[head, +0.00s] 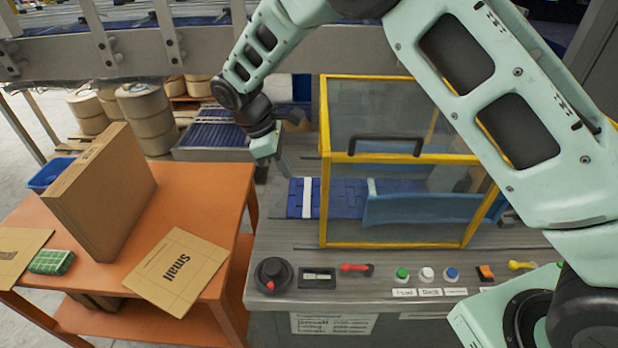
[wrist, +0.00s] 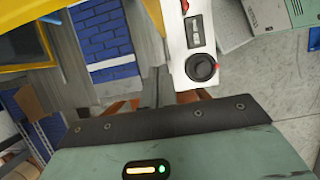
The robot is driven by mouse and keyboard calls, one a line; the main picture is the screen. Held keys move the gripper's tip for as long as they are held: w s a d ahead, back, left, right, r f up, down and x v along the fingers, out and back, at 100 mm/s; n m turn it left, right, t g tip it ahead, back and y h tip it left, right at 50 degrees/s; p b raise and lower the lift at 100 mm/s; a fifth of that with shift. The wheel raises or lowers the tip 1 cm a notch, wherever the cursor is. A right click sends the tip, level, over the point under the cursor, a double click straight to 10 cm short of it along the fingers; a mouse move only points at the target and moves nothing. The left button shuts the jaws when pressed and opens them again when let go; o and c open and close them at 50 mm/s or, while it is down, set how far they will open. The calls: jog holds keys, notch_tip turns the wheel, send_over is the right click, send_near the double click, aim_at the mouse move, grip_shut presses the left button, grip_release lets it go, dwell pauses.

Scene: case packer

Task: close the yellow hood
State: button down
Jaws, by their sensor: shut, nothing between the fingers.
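The yellow hood (head: 395,158) is a yellow frame with clear panes over the machine's blue conveyor. A black handle (head: 385,140) sits on its front upper bar. Its front pane hangs down close to the deck; I cannot tell whether the hood is fully seated. My gripper (head: 283,163) is shut and empty, left of the hood and apart from it, above the left part of the machine. In the wrist view, a yellow part of the hood (wrist: 38,30) shows at the upper left, and the fingers (wrist: 187,97) are partly hidden behind the hand.
The control panel (head: 400,291) with a black knob and coloured buttons runs along the machine's front. A grey rail crosses behind.

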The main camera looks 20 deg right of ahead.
jog(key=s+d+f+p, duration=0.1)
jog(key=d+f+p, duration=0.2)
jog(key=d+f, duration=0.1)
jog(key=shift+s+d+f, duration=0.3)
jog(key=shift+s+d, duration=0.1)
jog(key=shift+d, duration=0.45)
jog(key=s+d, duration=0.5)
jog(key=d, duration=1.1)
jog(key=s+d+p, duration=0.1)
jog(key=s+d, duration=0.4)
jog(key=d, duration=1.1)
jog(key=s+d+p, duration=0.1)
jog(key=s+d, duration=0.4)
jog(key=d, duration=1.1)
jog(key=shift+s, duration=0.4)
jog(key=shift+d, duration=0.15)
